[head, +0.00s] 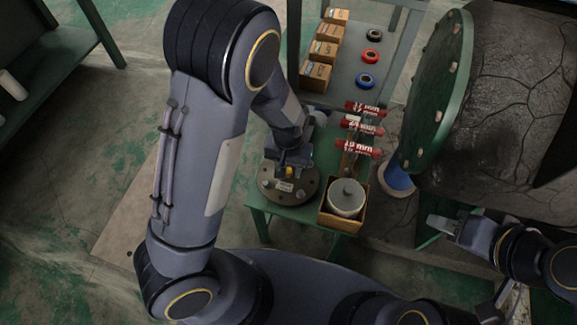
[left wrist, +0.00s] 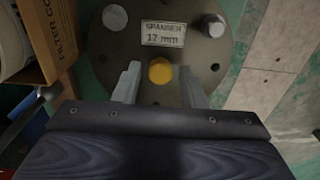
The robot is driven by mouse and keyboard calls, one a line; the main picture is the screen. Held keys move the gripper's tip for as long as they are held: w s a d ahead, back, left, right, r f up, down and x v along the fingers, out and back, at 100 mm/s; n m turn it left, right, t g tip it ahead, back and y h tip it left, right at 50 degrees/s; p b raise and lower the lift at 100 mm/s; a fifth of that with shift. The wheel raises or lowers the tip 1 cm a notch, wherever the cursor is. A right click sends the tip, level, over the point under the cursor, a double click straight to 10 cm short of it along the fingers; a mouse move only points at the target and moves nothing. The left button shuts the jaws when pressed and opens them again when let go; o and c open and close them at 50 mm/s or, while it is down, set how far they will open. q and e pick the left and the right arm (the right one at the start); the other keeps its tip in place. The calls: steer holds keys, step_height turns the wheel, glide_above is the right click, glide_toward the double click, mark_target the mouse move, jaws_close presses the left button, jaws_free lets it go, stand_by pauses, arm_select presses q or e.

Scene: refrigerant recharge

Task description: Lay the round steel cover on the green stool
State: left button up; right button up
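The round steel cover (head: 283,192) appears to lie flat on the green stool (head: 298,213), near its left edge. In the left wrist view the cover (left wrist: 120,60) shows grey bolts, a "SPANNER 17 mm" label and a yellow knob (left wrist: 160,70). My left gripper (head: 290,168) is directly over the cover. Its fingers (left wrist: 159,84) are apart, one on each side of the knob, with gaps visible. My right gripper (head: 440,222) is at the right, away from the stool; its finger opening is unclear.
A cardboard box (head: 329,215) with a grey lidded canister (head: 346,197) stands right of the cover. Red-ended spanners (head: 362,127) lie behind. Small boxes (head: 323,51) and tape-like rings (head: 367,80) sit on a shelf. A large green flange (head: 440,90) stands at the right.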

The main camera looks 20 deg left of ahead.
mark_target(289, 170)
arm_select(q)
steer(key=shift+o, duration=0.4)
steer(key=shift+r, duration=0.15)
step_height(289, 170, up, 12)
steer(key=p, duration=0.5)
steer(key=s+a+r+n+t+h, duration=0.1)
steer(key=s+a+r+t+h, duration=0.1)
steer(key=s+a+r, duration=0.2)
steer(key=s+a+r+n+t+h, duration=0.1)
steer(key=s+a+r+t, duration=0.2)
steer(key=s+r, duration=0.7)
steer(key=shift+s+a+t+h, duration=0.3)
steer(key=shift+s+a+h, duration=0.1)
steer(key=shift+s+a, duration=0.75)
